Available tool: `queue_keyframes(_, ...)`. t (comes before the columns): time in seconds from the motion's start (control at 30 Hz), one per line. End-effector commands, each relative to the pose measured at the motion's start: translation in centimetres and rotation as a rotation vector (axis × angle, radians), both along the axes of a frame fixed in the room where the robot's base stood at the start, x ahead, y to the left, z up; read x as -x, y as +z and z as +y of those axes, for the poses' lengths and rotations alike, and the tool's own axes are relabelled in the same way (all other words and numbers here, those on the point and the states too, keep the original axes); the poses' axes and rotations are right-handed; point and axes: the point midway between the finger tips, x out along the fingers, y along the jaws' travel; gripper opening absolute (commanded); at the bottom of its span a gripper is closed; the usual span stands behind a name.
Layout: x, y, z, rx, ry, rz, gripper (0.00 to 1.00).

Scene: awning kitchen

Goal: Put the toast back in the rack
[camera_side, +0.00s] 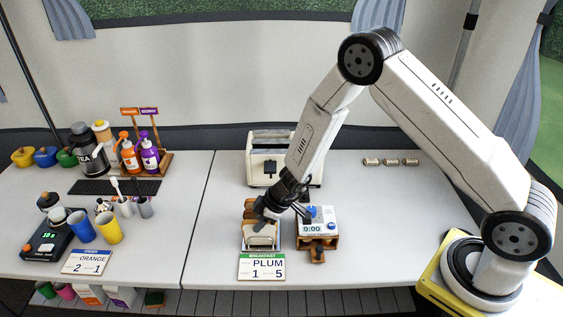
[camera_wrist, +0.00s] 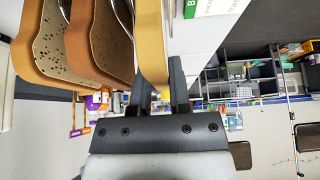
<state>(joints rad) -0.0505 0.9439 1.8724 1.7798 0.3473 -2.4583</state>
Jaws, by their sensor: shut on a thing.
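My gripper (camera_side: 268,211) is low over the toast rack (camera_side: 262,247) at the front middle of the table. In the wrist view its fingers (camera_wrist: 157,75) are shut on a light tan toast slice (camera_wrist: 152,38), which stands edge-on between them. Two browner slices, a reddish-brown one (camera_wrist: 97,42) and a tan one (camera_wrist: 50,45), stand beside it, with metal wires of the rack near them. In the side view brown toast (camera_side: 250,207) shows behind my gripper. Whether the held slice sits fully in a slot is hidden.
A cream toaster (camera_side: 262,175) stands behind the rack. Cups (camera_side: 108,228) and bottles (camera_side: 130,158) fill the left table. The table's right side is mostly clear.

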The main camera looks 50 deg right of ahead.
Motion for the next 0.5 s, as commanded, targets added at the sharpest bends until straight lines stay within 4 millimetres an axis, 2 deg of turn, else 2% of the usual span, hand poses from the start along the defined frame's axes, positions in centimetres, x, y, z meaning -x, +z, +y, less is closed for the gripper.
queue_keyframes(0.17,-0.02,0.01,0.01,0.0,0.0,0.0,0.0)
queue_keyframes(0.2,-0.02,0.02,0.0,0.0,0.0,0.0,0.32)
queue_keyframes(0.27,-0.02,0.02,0.0,0.0,0.0,0.0,0.51)
queue_keyframes(0.3,-0.02,0.02,0.0,0.0,0.0,0.0,0.64)
queue_keyframes(0.5,-0.01,0.03,0.0,0.0,0.0,0.0,0.64)
